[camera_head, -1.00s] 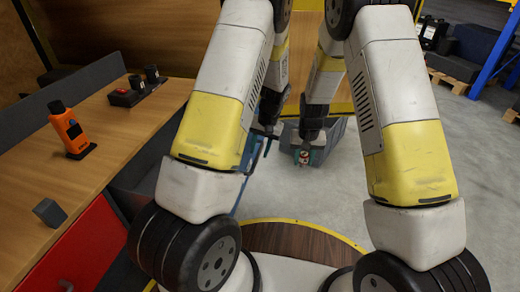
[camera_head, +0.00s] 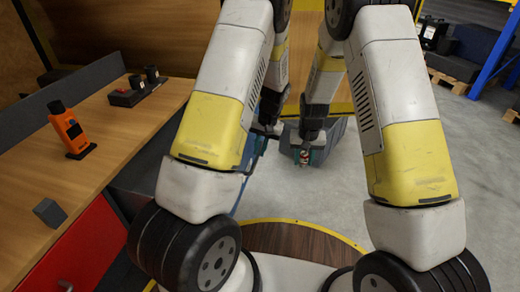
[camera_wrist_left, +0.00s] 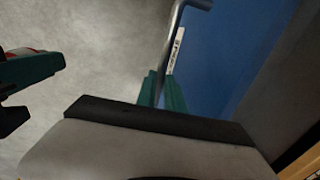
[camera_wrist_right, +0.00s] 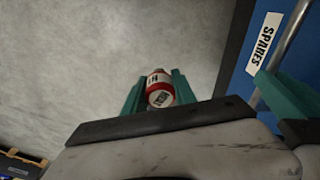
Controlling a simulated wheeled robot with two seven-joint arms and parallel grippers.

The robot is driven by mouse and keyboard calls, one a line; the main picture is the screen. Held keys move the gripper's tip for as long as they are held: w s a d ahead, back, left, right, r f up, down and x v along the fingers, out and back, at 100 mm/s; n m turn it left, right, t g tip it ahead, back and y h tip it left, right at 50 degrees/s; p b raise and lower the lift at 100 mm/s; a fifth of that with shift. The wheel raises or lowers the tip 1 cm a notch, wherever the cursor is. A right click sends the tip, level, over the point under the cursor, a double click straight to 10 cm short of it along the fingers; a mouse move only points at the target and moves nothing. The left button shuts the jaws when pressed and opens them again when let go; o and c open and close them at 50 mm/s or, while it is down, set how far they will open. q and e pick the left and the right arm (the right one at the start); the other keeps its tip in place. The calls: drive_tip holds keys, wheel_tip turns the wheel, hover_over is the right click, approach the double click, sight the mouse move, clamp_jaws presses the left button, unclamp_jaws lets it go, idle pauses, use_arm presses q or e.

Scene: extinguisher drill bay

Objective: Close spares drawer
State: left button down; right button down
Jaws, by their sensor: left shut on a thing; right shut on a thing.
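In the head view only a blue strip (camera_head: 250,160) shows beside my left arm. My left gripper (camera_wrist_left: 163,88) is shut at the bar handle, with its green fingers around the bar. My right gripper (camera_wrist_right: 155,88) is shut on a red and white cylinder (camera_wrist_right: 160,90), apart from the drawer front. It also shows in the head view (camera_head: 303,158). My arms hide most of the drawer.
A wooden worktop (camera_head: 110,140) at left carries an orange device (camera_head: 70,130), a grey cube (camera_head: 50,212) and a black block with knobs (camera_head: 137,90). A red front (camera_head: 80,255) is below it. Blue racking and a pallet stand at back right. Grey floor is clear at right.

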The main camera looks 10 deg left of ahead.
use_arm(q)
drive_tip(key=shift+a, duration=0.1)
idle(0.8)
drive_tip(key=w+a, duration=0.1)
drive_tip(key=a, duration=2.5)
drive_tip(key=shift+a, duration=0.4)
drive_tip(key=c, duration=1.5)
unclamp_jaws()
drive_tip(key=shift+o, duration=0.2)
drive_tip(key=shift+r, duration=0.1)
wheel_tip(320, 180, up, 12)
drive_tip(key=d, duration=0.2)
drive_tip(key=shift+d+f, duration=0.2)
drive_tip(key=shift+c, duration=0.4)
